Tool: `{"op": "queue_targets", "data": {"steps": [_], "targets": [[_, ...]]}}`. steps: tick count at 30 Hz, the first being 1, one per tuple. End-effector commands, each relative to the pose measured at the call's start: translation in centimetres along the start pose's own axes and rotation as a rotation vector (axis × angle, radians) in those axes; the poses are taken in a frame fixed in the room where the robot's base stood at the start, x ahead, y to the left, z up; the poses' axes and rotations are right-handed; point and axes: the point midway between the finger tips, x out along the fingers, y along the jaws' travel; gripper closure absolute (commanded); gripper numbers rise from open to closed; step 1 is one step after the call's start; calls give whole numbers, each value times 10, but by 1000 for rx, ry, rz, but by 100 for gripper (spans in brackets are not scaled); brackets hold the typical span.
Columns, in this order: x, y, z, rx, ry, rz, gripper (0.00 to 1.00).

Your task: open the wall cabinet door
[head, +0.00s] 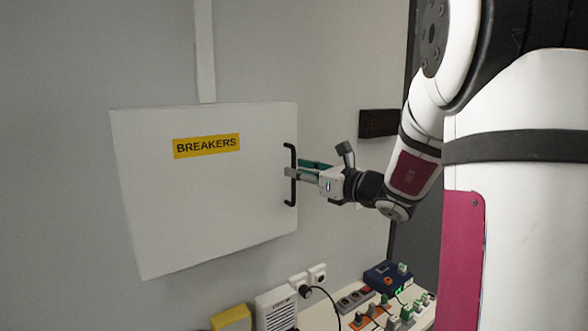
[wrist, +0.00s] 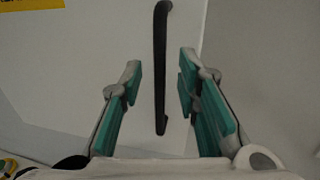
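The white wall cabinet door (head: 205,205) is shut in the head view and carries a yellow BREAKERS label (head: 207,146). Its black bar handle (head: 290,175) runs vertically along the right edge. My gripper (head: 298,169) is at the handle from the right. In the wrist view the handle (wrist: 160,70) lies between the two teal-padded fingers of my gripper (wrist: 160,82), with a gap on each side. The fingers are open. The door (wrist: 100,60) also fills the left of the wrist view.
Below the cabinet are a yellow box (head: 231,318), a white vented box (head: 276,309) and wall sockets (head: 308,278) with a plugged cable. A bench at the lower right holds a blue box (head: 388,277) and several small devices. A dark sign (head: 378,123) is on the wall behind my arm.

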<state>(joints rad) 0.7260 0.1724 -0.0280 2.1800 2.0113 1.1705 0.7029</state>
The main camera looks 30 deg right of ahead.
Motion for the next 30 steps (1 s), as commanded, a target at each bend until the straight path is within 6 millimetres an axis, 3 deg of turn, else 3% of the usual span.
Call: {"op": "queue_targets", "data": {"steps": [6,16,17,21,30], "targets": [[21,0,0,-1,0,1,70],[24,0,0,-1,0,-1,70],[24,0,0,-1,0,-1,72],[24,0,0,-1,0,-1,100],[25,1,0,-2,0,-1,100]]}}
